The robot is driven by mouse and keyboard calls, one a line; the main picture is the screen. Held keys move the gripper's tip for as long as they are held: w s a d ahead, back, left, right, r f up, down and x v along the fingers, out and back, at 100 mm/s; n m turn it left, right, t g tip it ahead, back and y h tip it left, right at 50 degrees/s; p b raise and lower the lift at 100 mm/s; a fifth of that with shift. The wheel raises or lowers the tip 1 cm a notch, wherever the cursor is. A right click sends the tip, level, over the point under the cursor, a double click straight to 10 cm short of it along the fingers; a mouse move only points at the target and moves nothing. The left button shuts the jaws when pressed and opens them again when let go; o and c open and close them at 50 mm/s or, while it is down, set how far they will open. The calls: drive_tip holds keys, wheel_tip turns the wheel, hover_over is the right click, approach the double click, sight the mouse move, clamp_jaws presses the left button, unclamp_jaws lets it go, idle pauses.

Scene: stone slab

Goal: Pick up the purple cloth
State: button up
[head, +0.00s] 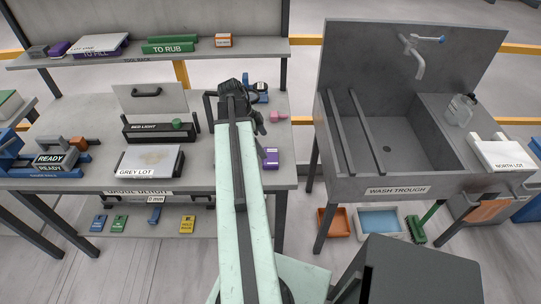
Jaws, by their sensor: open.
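A small purple item (271,157) with a pale label lies near the front right edge of the grey bench (212,178). It may be the purple cloth, but it is too small to tell whether it is cloth. Another purple piece (60,48) sits at the left of the upper shelf, by a purple tray marked TO FILL (98,52). My dark gripper (259,126) is over the bench, behind the purple item in the picture and apart from it. It is open, with nothing visible in it. My arm hides part of the bench.
A GREY LOT tray (150,174) and a RED LIGHT box (158,133) stand left of my arm. Blue (258,96) and pink (279,116) items lie behind the purple one. A stone wash trough (397,190) stands right, across a floor gap.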

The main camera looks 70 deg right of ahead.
sight(269, 155)
drive_tip(key=b+x, duration=0.4)
drive_tip(key=x, duration=0.1)
drive_tip(key=b+x, duration=0.2)
drive_tip(key=shift+w+a+f+b, duration=0.15)
drive_tip(key=shift+a+f+b, duration=0.1)
drive_tip(key=shift+f+b, duration=0.2)
drive_tip(key=shift+r, duration=0.15)
drive_tip(key=shift+c, duration=0.3)
drive_tip(key=c, duration=1)
